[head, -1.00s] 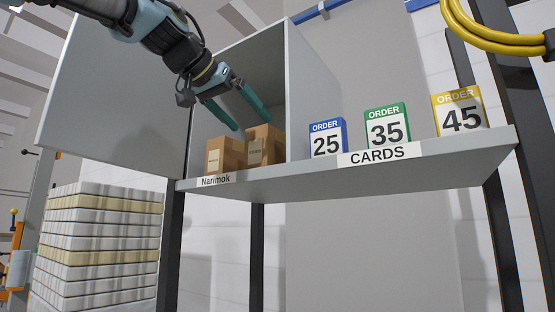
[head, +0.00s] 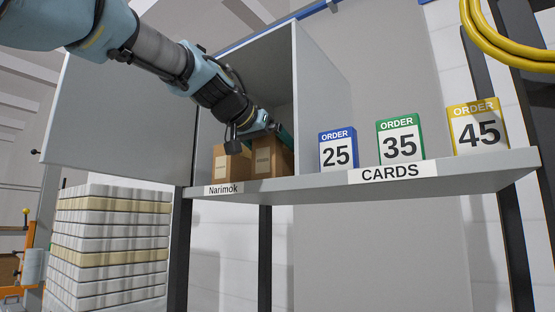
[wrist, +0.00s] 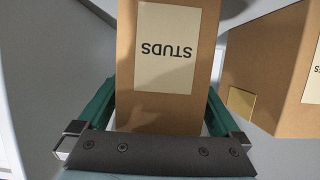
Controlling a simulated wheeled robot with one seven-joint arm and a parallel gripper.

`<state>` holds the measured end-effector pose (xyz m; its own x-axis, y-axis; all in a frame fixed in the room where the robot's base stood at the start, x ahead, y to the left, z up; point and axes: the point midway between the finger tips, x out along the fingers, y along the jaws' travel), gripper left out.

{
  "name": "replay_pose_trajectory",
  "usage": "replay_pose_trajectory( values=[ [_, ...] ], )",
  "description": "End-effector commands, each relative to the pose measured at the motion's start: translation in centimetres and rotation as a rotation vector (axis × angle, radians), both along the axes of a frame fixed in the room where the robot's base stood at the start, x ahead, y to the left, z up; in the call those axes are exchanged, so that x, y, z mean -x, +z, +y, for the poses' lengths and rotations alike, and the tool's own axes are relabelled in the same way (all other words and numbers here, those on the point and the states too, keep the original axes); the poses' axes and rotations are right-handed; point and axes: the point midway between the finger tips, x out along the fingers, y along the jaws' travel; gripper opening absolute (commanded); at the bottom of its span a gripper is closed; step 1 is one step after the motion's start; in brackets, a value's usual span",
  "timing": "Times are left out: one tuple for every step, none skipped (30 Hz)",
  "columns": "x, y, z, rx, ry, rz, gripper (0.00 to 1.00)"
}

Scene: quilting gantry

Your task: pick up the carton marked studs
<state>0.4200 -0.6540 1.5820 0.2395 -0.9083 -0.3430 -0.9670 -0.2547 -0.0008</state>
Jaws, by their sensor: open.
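The carton marked studs (wrist: 168,100) is a brown box with a cream label, upside down in the wrist view. In the head view the right-hand carton (head: 271,158) stands on the shelf inside the open cubby, its label too small to read. My gripper (wrist: 157,105) is open, with one green finger on each side of the studs carton. I cannot tell whether the fingers touch it. In the head view my gripper (head: 275,130) is at the top of the right-hand carton, its fingers mostly hidden.
A second brown carton (head: 229,165) stands close on the left in the head view and on the right in the wrist view (wrist: 275,75). The cubby's wall (head: 322,100) is close on the right. Order cards (head: 400,138) stand further right. The cubby door (head: 125,115) hangs open left.

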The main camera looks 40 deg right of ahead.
Motion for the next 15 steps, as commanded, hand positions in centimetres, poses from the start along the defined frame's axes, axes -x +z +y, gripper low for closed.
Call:
replay_pose_trajectory(
  values=[
    [0.01,-0.03,0.02,0.0,0.0,0.0,1.0],
    [0.02,-0.03,0.02,0.0,0.0,0.0,1.0],
    [0.02,-0.03,0.03,0.0,0.0,0.0,1.0],
    [0.02,-0.03,0.03,0.0,0.0,0.0,0.97],
    [0.03,-0.03,0.03,0.0,0.0,0.0,0.93],
    [0.03,-0.03,0.04,0.0,-0.001,0.0,0.89],
    [0.03,-0.02,0.03,0.0,-0.001,0.0,0.85],
    [0.03,-0.01,0.04,0.0,-0.001,0.0,0.82],
    [0.04,-0.01,0.04,0.0,-0.001,0.0,0.78],
    [0.04,-0.01,0.04,0.0,-0.001,0.0,0.74],
    [0.04,-0.01,0.04,0.0,-0.001,0.0,0.71],
    [0.04,-0.01,0.05,0.0,-0.001,0.0,0.66],
    [0.04,-0.01,0.05,0.0,-0.001,0.0,0.63],
    [0.04,0.0,0.04,0.0,-0.001,0.0,0.59],
    [0.04,0.0,0.04,0.0,-0.001,0.0,0.55]
  ],
)
